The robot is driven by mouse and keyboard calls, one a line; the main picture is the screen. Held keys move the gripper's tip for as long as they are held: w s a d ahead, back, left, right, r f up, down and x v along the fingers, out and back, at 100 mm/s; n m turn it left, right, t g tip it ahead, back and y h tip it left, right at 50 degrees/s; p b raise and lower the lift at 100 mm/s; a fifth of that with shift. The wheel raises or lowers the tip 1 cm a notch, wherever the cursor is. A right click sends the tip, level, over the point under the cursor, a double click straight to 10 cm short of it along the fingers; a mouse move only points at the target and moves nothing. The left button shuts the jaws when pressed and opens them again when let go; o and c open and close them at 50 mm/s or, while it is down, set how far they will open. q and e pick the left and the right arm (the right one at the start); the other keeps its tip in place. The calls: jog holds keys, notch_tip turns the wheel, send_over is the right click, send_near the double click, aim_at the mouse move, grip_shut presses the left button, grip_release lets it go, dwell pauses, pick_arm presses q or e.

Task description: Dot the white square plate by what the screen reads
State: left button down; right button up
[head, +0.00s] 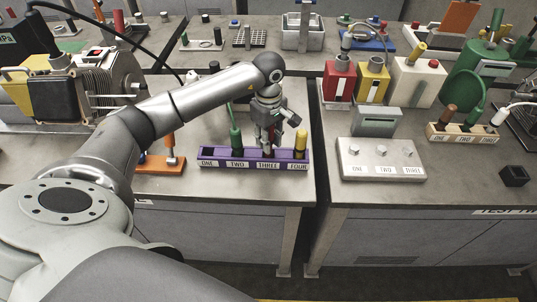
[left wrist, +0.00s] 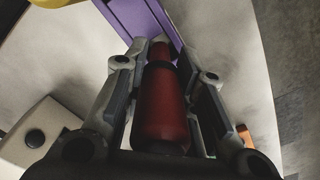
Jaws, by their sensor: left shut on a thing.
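My left gripper (head: 268,146) is over the purple rack (head: 215,152), at the slot labelled THREE. I cannot tell whether the tip is still inside the slot. A green marker (head: 236,137) stands in slot TWO and a yellow marker (head: 301,143) in slot FOUR. A grey box (head: 376,121), perhaps the screen, has no readable text. I cannot make out a white square plate for certain. My right gripper is out of view.
Right of a gap between tables, a white panel (head: 382,160) has three knobs labelled ONE, TWO, THREE. Behind it stand red (head: 339,83), yellow (head: 373,80) and cream (head: 415,85) boxes. A wooden rack (head: 463,133) is at the right. An orange stand (head: 160,164) is left of the purple rack.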

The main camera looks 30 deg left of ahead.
pick_arm(q)
jog(key=shift+f+b, duration=0.65)
jog(key=shift+f, duration=0.45)
jog(key=shift+f+b, duration=0.4)
jog(key=shift+b, duration=0.2)
jog(key=c, duration=1.1)
grip_release()
